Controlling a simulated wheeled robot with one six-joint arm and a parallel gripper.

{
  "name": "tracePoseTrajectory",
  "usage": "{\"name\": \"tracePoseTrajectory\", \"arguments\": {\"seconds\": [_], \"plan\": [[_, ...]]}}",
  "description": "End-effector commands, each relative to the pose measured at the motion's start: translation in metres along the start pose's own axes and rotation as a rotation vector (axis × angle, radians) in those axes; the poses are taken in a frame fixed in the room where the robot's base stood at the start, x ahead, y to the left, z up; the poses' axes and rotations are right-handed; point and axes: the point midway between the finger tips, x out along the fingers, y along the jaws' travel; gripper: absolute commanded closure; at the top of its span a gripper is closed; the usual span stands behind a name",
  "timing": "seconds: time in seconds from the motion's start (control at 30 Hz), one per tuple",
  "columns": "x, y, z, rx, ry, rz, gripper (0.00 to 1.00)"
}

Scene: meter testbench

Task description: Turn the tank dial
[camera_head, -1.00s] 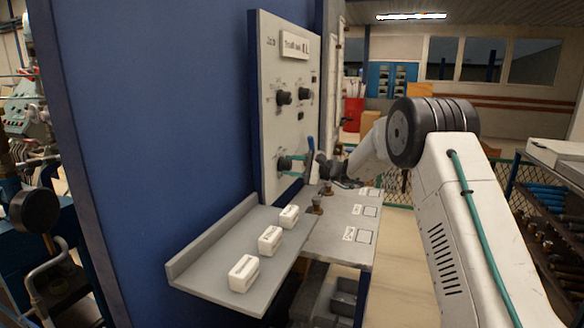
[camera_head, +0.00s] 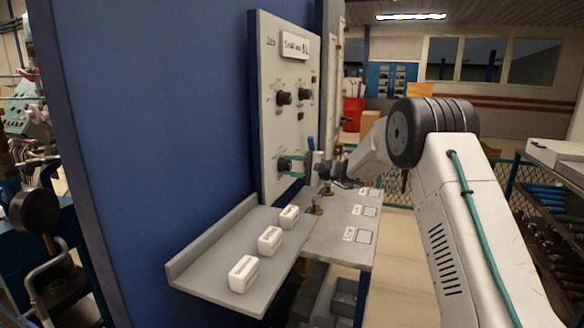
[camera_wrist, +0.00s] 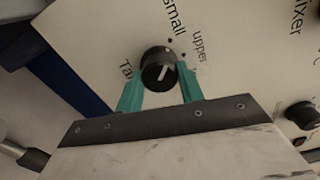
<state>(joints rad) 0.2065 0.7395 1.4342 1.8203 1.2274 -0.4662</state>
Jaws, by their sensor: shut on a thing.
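The tank dial (camera_wrist: 158,69) is a round black knob with a pale pointer line, on the light panel in the wrist view. Labels reading "Ta…", "small" and "upper" surround it; the first is partly covered by a finger. My gripper (camera_wrist: 160,80) has its two teal fingers on either side of the dial, shut on it. In the head view my gripper (camera_head: 292,159) reaches the lowest dial (camera_head: 284,164) on the upright panel (camera_head: 273,130).
Other black knobs (camera_head: 284,98) sit higher on the panel, below a small display (camera_head: 295,46) with blurred text. A grey shelf (camera_head: 215,250) below carries white blocks (camera_head: 243,273). A second knob (camera_wrist: 302,115) is at the right of the wrist view.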

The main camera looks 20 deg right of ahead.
Motion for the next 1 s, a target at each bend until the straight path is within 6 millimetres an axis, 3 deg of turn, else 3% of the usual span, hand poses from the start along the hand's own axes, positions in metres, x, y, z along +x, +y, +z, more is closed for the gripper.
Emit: {"name": "tracePoseTrajectory", "arguments": {"seconds": [0.1,0.13,0.2,0.53,1.0], "plan": [[-0.002,0.002,-0.001,0.002,0.002,0.003,0.85],[-0.002,0.002,-0.001,0.002,0.002,0.003,0.57],[-0.002,0.002,-0.001,0.002,0.002,0.003,0.41],[-0.004,0.001,0.000,0.001,0.001,0.001,0.41],[-0.072,0.001,-0.001,0.003,0.003,0.001,0.41]]}}
